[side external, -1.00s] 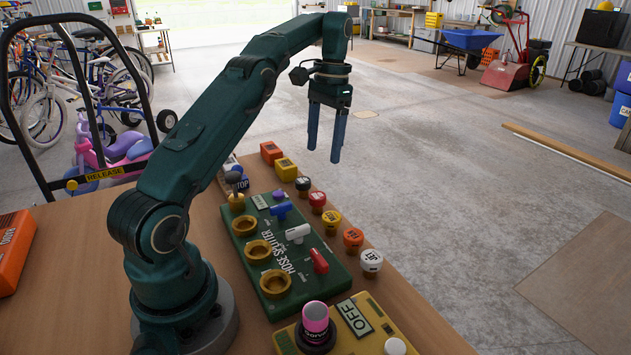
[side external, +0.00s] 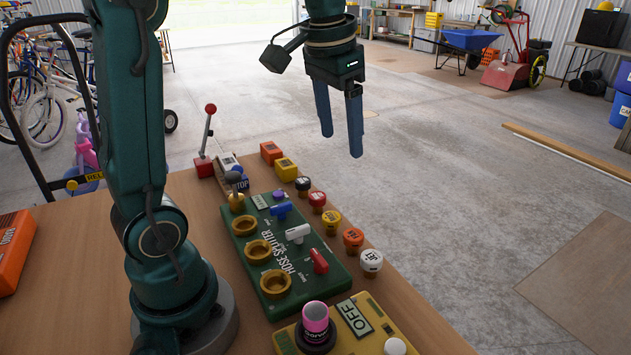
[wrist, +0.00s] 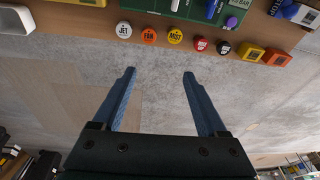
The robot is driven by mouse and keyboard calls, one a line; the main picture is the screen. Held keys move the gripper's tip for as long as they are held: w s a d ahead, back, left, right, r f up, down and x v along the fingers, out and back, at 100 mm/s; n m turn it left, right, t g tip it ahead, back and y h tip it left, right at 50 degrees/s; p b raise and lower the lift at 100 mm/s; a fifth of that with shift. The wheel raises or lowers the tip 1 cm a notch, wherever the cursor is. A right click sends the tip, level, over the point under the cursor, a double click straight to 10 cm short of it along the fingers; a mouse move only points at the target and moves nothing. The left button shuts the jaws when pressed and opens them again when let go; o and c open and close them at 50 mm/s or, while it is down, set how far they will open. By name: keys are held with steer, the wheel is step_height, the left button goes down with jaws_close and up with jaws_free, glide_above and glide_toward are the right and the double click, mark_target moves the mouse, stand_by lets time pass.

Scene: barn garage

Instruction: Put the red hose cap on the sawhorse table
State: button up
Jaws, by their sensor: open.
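The red hose cap (side external: 317,199) stands upright in a row of colored caps along the right edge of the wooden table (side external: 85,275). A black cap (side external: 303,184) and a yellow cap (side external: 331,217) flank it. In the wrist view the red cap (wrist: 201,44) shows beyond my fingertips, a little right of center. My gripper (side external: 341,143) is raised, its fingers pointing down, apart and empty. In the wrist view nothing lies between the fingers (wrist: 159,73) but the concrete floor far below.
A green hose splitter board (side external: 340,280) with brass rings and colored valves lies beside the caps. A yellow OFF box (side external: 378,318) with a pink cylinder (side external: 315,317) stands in front. A red-knobbed lever (side external: 206,140) stands at the back. The table's left part is largely bare.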

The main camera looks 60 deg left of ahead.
steer(key=s+d+f+t, duration=0.1)
steer(key=s+d+f, duration=0.2)
steer(key=s, duration=0.2)
steer(key=s+d+f+m+t, duration=0.1)
steer(key=s+d+f+t, duration=0.1)
steer(key=s, duration=0.4)
steer(key=d+f, duration=0.1)
steer(key=d, duration=0.1)
steer(key=shift+s+d+f+h, duration=0.15)
steer(key=shift+s+d+h, duration=0.15)
steer(key=shift+h, duration=0.1)
